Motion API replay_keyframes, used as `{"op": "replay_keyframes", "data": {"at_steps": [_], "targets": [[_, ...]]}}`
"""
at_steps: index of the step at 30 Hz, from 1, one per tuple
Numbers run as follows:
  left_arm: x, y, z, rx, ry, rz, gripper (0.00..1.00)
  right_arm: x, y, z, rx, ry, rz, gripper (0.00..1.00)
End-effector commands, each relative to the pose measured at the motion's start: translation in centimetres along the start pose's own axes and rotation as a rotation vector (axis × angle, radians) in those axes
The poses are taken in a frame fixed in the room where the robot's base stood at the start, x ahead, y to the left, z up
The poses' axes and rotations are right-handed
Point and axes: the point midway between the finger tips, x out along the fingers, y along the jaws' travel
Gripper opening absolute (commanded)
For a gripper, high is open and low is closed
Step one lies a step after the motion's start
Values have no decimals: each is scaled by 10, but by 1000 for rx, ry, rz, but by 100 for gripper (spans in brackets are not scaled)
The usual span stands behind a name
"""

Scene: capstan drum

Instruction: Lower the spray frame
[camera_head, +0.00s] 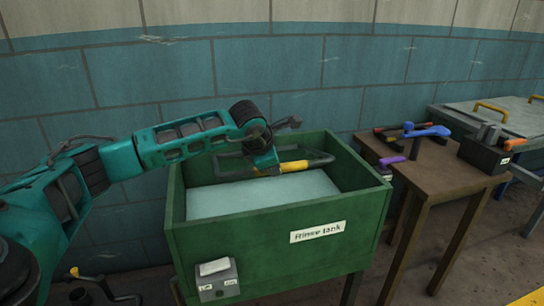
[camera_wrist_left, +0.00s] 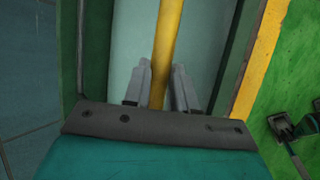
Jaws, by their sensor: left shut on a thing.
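The spray frame (camera_head: 232,174) is a dark grey frame inside the top of the green rinse tank (camera_head: 280,246), with a yellow grip bar (camera_head: 294,166). My left gripper (camera_head: 266,168) reaches down over the tank and is shut on the yellow bar. In the left wrist view the yellow bar (camera_wrist_left: 168,50) runs up between the two fingers of the gripper (camera_wrist_left: 162,85). The frame shows above the pale surface in the tank. Part of it is hidden behind my gripper. My right gripper is not in view.
A grey box (camera_head: 217,281) with a white switch is on the tank front. A brown table (camera_head: 437,173) with tools and a black bin (camera_head: 484,157) stands right. A grey bench (camera_head: 505,115) is farther right. A block wall is close behind the tank.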

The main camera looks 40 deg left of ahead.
Motion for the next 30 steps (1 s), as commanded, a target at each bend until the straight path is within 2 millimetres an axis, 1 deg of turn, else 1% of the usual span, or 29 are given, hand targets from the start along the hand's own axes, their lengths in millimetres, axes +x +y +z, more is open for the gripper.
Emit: {"op": "replay_keyframes", "data": {"at_steps": [1, 6, 9, 13, 18, 30], "targets": [[16, -14, -5, 2, -2, -9, 0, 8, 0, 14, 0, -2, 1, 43], [39, -34, -15, 1, -2, -11, 0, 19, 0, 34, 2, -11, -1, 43], [48, -43, -18, 2, -2, -11, 0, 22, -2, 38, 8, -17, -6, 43], [57, -51, -22, 1, -2, -14, 0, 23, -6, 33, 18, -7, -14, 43], [62, -56, -23, 1, -3, -15, 0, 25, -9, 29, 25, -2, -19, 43], [63, -58, -24, 4, -2, -17, 0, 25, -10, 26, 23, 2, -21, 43]]}}
